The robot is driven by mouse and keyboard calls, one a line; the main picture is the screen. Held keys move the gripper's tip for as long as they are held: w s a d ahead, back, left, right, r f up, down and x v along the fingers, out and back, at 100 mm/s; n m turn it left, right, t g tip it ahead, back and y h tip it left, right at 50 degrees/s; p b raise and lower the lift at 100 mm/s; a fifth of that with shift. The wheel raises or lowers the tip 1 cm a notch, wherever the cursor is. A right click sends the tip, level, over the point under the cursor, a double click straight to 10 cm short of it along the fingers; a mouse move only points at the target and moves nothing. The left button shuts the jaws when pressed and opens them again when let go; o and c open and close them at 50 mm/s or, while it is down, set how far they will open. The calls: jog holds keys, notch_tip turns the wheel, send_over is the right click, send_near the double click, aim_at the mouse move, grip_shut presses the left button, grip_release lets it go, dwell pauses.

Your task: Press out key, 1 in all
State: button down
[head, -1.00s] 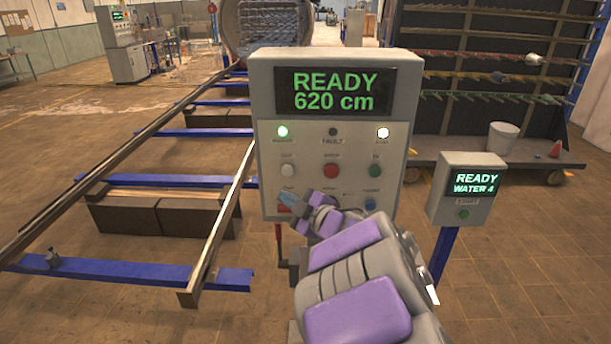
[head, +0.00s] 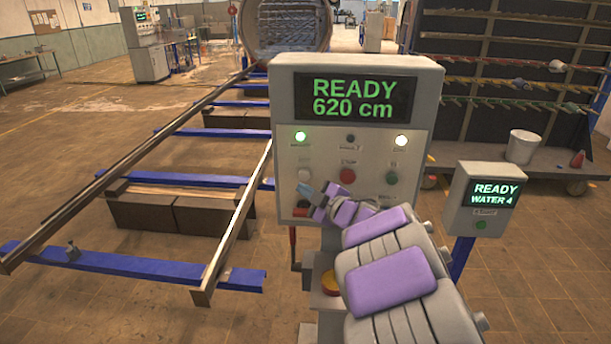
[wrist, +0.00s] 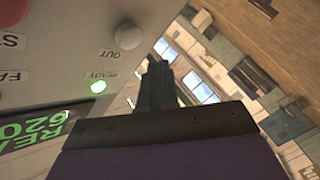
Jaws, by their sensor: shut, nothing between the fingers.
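The grey control box (head: 284,120) faces me with a lit screen reading READY 620 cm. Its white OUT key (head: 304,175) is at the left of the upper key row and also shows in the wrist view (wrist: 128,36). My forearm hides part of the lower key row.
The red STOP key (head: 347,176) and green key (head: 392,178) share the row. The green READY lamp (head: 300,137) is lit. A smaller box (head: 459,190) reading READY WATER 4 stands at right. Rails (head: 235,225) run along the left.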

aim_at(304, 175)
jog(key=w+p, duration=0.1)
jog(key=w, duration=0.1)
jog(key=shift+w, duration=0.35)
jog(key=shift+a, duration=0.3)
dwell(0.3)
jog(key=shift+w+d+r+p, duration=0.1)
jog(key=shift+w+p, duration=0.05)
jog(key=shift+p, duration=0.2)
dwell(1.0)
jog(key=shift+w, duration=0.25)
